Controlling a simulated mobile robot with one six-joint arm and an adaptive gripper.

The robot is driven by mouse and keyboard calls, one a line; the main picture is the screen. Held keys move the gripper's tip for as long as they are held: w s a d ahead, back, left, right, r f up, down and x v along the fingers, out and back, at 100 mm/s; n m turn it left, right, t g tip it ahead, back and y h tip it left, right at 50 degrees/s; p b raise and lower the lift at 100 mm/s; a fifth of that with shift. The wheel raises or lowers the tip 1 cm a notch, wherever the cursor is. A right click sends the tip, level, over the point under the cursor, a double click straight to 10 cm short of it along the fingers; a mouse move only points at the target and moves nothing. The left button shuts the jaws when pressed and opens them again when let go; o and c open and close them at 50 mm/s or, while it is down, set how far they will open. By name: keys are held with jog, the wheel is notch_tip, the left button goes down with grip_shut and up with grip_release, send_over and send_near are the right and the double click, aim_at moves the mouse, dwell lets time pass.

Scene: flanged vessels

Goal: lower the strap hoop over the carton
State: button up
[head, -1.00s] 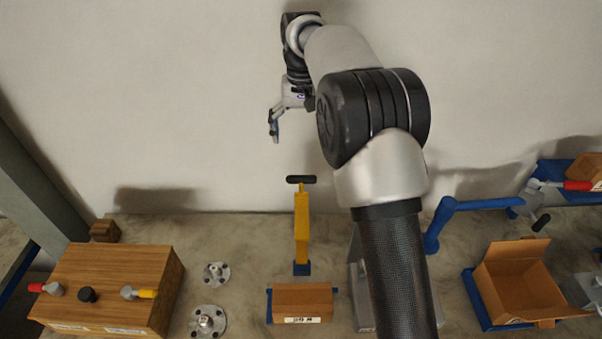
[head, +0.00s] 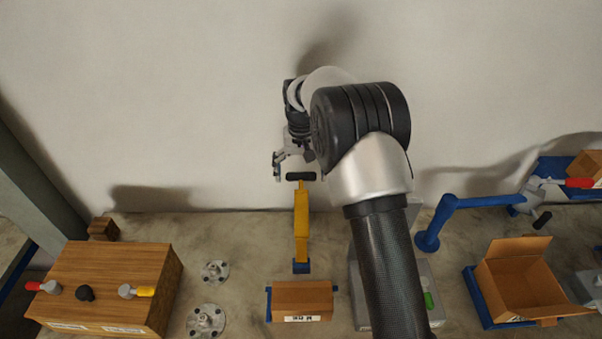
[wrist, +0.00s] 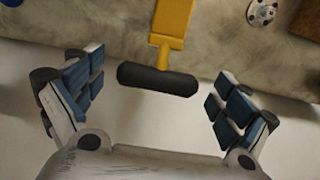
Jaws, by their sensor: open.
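The yellow strap piece (head: 301,225), which I take for the strap hoop, stands upright on a small blue foot with a black crossbar handle (head: 301,176) on top. Its hoop shape cannot be made out. A small brown carton (head: 301,297) with a white label sits in front of it in a blue holder. My gripper (head: 279,166) is open and empty, beside and just left of the handle in the head view. In the wrist view the black handle (wrist: 158,80) lies between my spread blue-padded fingers, with no contact seen.
A wooden box (head: 110,285) with coloured handles stands at left. Flanged metal fittings (head: 206,320) stand between it and the carton. A grey case is partly hidden behind my arm. A blue bent pipe (head: 470,203) and an open carton (head: 515,280) are at right.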

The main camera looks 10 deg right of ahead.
jog(key=shift+c, duration=0.2)
jog(key=c, duration=1.5)
